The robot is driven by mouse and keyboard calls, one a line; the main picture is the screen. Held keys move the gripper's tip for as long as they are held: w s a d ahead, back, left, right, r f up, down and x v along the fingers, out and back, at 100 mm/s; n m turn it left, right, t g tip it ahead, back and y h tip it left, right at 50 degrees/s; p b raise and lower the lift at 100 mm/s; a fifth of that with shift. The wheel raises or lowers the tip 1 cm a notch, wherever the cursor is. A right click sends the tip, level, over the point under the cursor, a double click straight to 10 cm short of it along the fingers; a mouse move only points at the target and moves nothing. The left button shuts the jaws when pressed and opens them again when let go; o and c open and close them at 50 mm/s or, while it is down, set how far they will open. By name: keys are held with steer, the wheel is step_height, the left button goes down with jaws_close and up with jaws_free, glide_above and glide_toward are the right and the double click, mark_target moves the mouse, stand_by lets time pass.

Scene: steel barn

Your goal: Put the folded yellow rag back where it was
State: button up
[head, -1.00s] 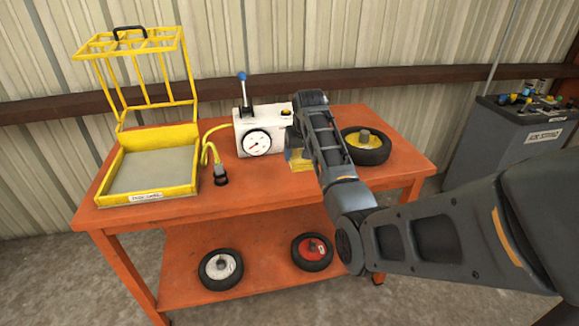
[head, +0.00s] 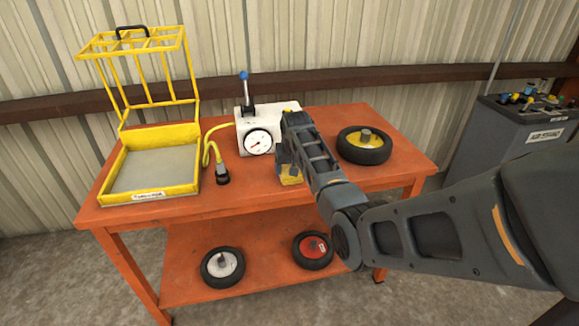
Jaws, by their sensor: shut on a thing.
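The folded yellow rag (head: 291,178) shows as a small yellow patch below the end of my arm, in front of the white gauge box and left of the yellow-hubbed wheel. My gripper (head: 286,163) is shut on the rag. The arm hides most of the gripper and part of the rag. I cannot tell whether the rag touches the orange table (head: 250,192) or is held just above it.
A white gauge box (head: 248,120) with a blue-knobbed lever stands behind the rag. A yellow-hubbed wheel (head: 376,155) lies to the right. A yellow caged tray (head: 118,198) and a hose plug (head: 222,174) are left. Two wheels (head: 222,266) (head: 313,250) lie on the lower shelf.

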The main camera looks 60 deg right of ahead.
steer(key=o, duration=1)
steer(key=shift+f, duration=0.1)
steer(key=v, duration=1.2)
steer(key=s+a+f+n+t, duration=0.2)
steer(key=a+f, duration=0.9)
steer(key=a, duration=0.2)
steer(key=s+a+f+n+t, duration=0.2)
steer(key=s+a, duration=0.2)
steer(key=a, duration=0.4)
steer(key=s+a+f+n+t, duration=0.1)
steer(key=s+a+f, duration=0.1)
steer(key=s+a, duration=0.45)
steer(key=s+a+r+n+t+y, duration=0.1)
steer(key=s+a+r+n+t, duration=0.4)
steer(key=s+a, duration=0.65)
steer(key=s+a+r, duration=0.1)
steer(key=s+r, duration=0.2)
steer(key=r, duration=0.2)
steer(key=s+a+r+t+y, duration=0.1)
steer(key=s+a+r, duration=0.1)
steer(key=s+r, duration=0.1)
steer(key=s+a+r+t+y, duration=0.1)
steer(key=s+a+r, duration=0.1)
steer(key=r, duration=0.4)
steer(key=shift+s+a+r, duration=0.15)
steer(key=shift+s+r, duration=0.2)
steer(key=shift+s, duration=0.15)
